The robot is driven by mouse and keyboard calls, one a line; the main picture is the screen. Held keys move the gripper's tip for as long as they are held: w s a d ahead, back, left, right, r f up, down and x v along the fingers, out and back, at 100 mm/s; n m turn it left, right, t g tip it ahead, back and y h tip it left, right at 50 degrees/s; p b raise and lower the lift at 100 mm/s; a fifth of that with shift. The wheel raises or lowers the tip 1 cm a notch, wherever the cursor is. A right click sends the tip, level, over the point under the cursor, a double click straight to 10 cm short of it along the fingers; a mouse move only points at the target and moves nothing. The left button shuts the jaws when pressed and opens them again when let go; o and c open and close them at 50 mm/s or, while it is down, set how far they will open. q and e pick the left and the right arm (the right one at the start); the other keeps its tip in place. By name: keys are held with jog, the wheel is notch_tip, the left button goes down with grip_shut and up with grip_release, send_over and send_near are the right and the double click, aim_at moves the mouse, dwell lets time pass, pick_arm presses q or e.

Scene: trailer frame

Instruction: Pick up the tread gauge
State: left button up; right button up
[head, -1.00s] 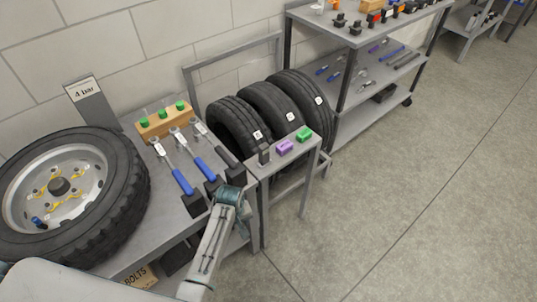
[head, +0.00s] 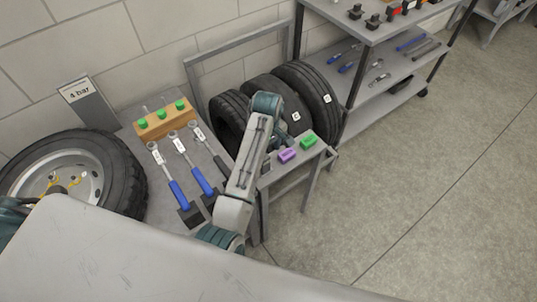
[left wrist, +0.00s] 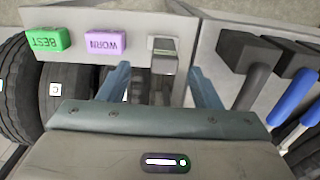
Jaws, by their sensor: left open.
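The tread gauge appears to be the small grey and dark upright piece (left wrist: 163,52) with a greenish top, at the edge of the small grey stand, in the left wrist view. In the head view my arm mostly hides it. My left gripper (left wrist: 160,85) is open and empty, with its two blue-grey fingers spread. The gauge shows ahead of the fingers, roughly between them, and no contact is visible. My right gripper is not in view.
A purple "WORN" block (left wrist: 106,44) and a green "BEST" block (left wrist: 47,39) sit beside the gauge. Blue-handled torque wrenches (head: 180,190) lie on the bench (head: 150,215). Several tyres (head: 310,95) stand behind the small stand (head: 318,155). Floor at right is clear.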

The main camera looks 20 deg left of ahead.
pick_arm(q)
jog(key=f, duration=0.4)
jog(key=shift+s+f+p, duration=0.15)
jog(key=shift+s+p, duration=0.25)
jog(key=shift+w+a+f, duration=0.15)
jog(key=shift+w+f, duration=0.05)
jog(key=shift+f, duration=0.45)
jog(key=f, duration=0.1)
jog(key=f+p, duration=0.1)
jog(key=f, duration=0.1)
jog(key=shift+w+a+f+p, duration=0.15)
jog(key=shift+w+a+p, duration=0.05)
jog(key=shift+a+p, duration=0.15)
jog(key=shift+f, duration=0.7)
jog(key=c, duration=1.1)
jog(key=shift+r, duration=0.25)
jog(key=shift+c, duration=0.2)
